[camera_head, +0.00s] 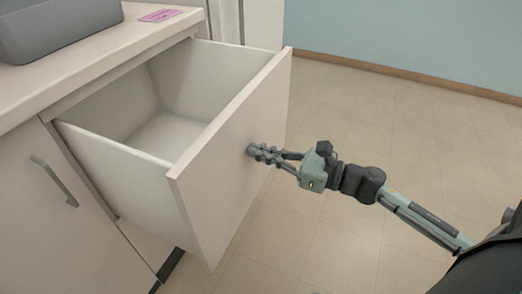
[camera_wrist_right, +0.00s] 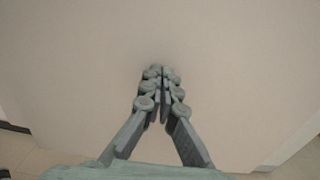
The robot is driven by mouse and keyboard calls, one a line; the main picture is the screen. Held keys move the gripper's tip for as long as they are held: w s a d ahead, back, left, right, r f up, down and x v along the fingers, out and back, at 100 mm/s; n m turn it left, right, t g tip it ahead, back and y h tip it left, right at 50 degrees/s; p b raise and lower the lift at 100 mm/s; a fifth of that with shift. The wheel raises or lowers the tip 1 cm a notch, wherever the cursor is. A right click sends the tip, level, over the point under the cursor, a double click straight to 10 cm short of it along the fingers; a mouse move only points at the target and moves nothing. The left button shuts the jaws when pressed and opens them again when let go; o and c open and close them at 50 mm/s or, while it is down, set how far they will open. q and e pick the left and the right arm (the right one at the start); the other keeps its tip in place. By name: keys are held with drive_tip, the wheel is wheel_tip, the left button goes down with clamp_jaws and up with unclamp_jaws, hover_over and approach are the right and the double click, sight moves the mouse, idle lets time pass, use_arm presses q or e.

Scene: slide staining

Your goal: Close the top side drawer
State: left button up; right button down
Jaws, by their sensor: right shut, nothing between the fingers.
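The top side drawer (camera_head: 223,159) stands pulled out from the cabinet, and its inside looks empty. Its pale front panel faces right in the head view and fills most of the right wrist view (camera_wrist_right: 80,75). My right gripper (camera_head: 252,150) is shut with nothing between its fingers. Its fingertips are at the outer face of the front panel, near the middle; whether they touch it I cannot tell for sure. The closed fingers also show in the right wrist view (camera_wrist_right: 158,72). My left gripper is not in view.
The cabinet's countertop (camera_head: 110,42) carries a grey device (camera_head: 60,25) and a pink card (camera_head: 160,15). A cabinet door with a grey handle (camera_head: 55,181) is left of the drawer. Open tiled floor (camera_head: 400,125) lies to the right.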

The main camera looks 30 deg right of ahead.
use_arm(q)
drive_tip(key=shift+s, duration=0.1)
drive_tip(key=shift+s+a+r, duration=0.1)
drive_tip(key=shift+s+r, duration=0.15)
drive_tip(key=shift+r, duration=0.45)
use_arm(e)
drive_tip(key=x, duration=3)
drive_tip(key=shift+w+a+r, duration=0.2)
drive_tip(key=shift+w+a, duration=0.05)
drive_tip(key=shift+w, duration=0.05)
drive_tip(key=shift+r, duration=0.1)
